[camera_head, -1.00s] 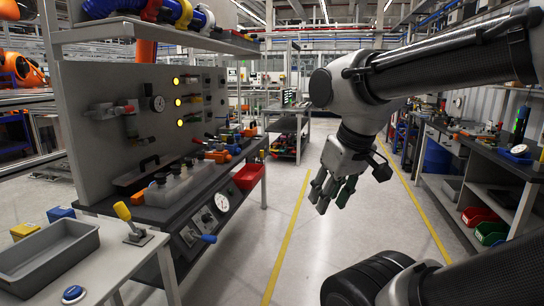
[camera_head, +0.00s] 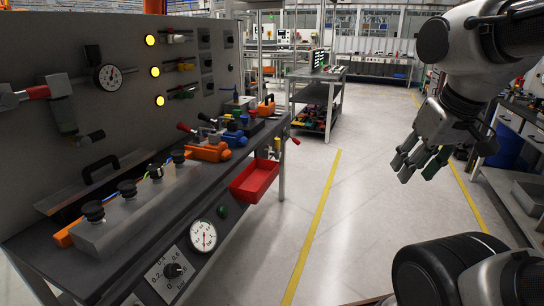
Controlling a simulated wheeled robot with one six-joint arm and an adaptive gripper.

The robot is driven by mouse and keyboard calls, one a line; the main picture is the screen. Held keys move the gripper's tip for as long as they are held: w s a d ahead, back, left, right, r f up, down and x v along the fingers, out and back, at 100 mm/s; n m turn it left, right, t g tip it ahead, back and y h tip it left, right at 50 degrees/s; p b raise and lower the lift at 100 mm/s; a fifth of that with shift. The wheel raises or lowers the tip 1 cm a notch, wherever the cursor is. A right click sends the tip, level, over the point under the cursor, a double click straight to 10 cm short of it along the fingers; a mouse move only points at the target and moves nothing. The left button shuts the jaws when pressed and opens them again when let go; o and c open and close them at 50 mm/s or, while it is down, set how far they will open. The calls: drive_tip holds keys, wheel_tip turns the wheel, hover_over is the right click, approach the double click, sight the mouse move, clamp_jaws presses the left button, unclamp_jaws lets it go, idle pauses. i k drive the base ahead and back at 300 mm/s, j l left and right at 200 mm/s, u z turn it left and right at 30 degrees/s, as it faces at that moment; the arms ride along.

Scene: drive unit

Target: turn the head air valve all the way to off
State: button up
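My gripper (camera_head: 422,168) hangs in the air at the right of the picture, over the aisle and clear of the bench. Its fingers point down and look spread apart, with nothing between them. On the grey panel at the left is a pipe fitting with a red part (camera_head: 38,92) and a dark handle. An orange-bodied valve (camera_head: 208,152) and blue valves (camera_head: 235,138) with red and dark levers sit on the bench. A row of black knobs (camera_head: 127,188) stands on a metal block. No readable label shows which of these is the head air valve.
A panel gauge (camera_head: 108,77) and lit yellow lamps (camera_head: 155,71) are above. Free floor (camera_head: 345,215) with a yellow line lies between bench and arm.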

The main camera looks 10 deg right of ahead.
sight(277, 154)
drive_tip(key=i+l+z, duration=0.15)
drive_tip(key=i, duration=0.3)
drive_tip(key=i+l+z, duration=0.1)
drive_tip(key=i, duration=0.3)
drive_tip(key=i+l+z, duration=0.15)
drive_tip(key=i, duration=0.3)
drive_tip(key=l, duration=0.1)
